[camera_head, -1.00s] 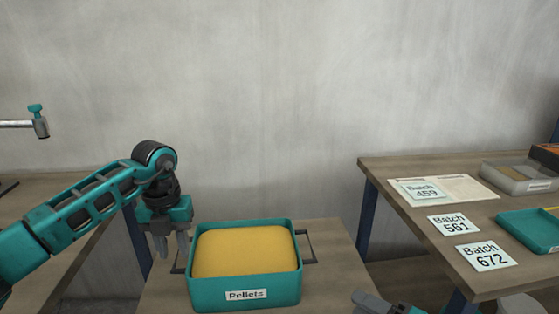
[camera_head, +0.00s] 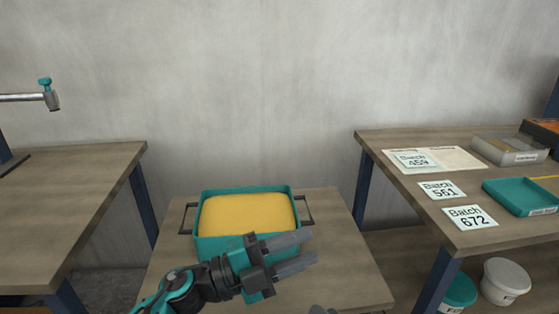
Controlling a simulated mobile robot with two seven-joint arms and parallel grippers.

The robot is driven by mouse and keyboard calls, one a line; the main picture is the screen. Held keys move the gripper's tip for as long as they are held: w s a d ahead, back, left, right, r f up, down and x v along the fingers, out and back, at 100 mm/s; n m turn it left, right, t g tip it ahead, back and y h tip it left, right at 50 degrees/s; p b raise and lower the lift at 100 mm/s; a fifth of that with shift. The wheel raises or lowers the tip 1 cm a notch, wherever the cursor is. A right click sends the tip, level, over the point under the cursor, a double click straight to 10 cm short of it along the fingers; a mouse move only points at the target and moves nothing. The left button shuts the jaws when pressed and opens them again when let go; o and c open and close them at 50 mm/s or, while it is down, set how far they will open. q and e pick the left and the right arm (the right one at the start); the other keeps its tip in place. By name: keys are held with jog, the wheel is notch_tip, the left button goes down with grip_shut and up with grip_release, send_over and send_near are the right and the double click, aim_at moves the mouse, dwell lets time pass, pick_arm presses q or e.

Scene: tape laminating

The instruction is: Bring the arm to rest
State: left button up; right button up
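My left gripper (camera_head: 309,247) is in front of the teal pellet bin, at the lower middle of the head view. Its two grey fingers point right and stand apart with nothing between them. Its arm comes in from the bottom edge. The bin (camera_head: 212,191), full of yellow pellets (camera_head: 247,213), stands on a small wooden table. The gripper hides much of the bin's front and its label. A small dark tip at the bottom edge (camera_head: 320,310) seems to be my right gripper; its fingers cannot be made out.
A wooden table (camera_head: 70,185) with a clamp-like fixture (camera_head: 50,98) stands at left. The right table (camera_head: 400,178) holds batch cards (camera_head: 470,217), a teal tray (camera_head: 520,200) and a grey box (camera_head: 510,150). Lidded tubs (camera_head: 506,278) stand below it. The small table's right part is bare.

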pick_arm(q)
jog(key=a+f+n+t+y, duration=0.7)
jog(key=a+n+t+y, duration=0.45)
jog(key=n, duration=0.75)
jog(key=s+a+f+n+g+y, duration=0.55)
jog(key=s+f, duration=0.45)
jog(key=f, duration=0.2)
pick_arm(e)
jog(key=s+d+f+n+g+h, duration=0.2)
jog(key=s+d+f+n+h, duration=0.25)
jog(key=s, duration=0.35)
pick_arm(q)
jog(key=s+a+r+n+g+p, duration=0.1)
jog(key=s+a+r+p, duration=0.2)
jog(key=r+p, duration=0.9)
jog(key=p, duration=0.7)
jog(key=shift+a+r+y, duration=0.15)
jog(key=shift+a+y, duration=0.15)
pick_arm(e)
jog(key=s+d+r+h, duration=0.1)
jog(key=d+r, duration=0.3)
jog(key=r, duration=0.9)
jog(key=shift+s+h, duration=0.4)
jog(key=shift+h, duration=0.25)
pick_arm(q)
jog(key=shift+s+n, duration=0.1)
jog(key=shift+n, duration=0.15)
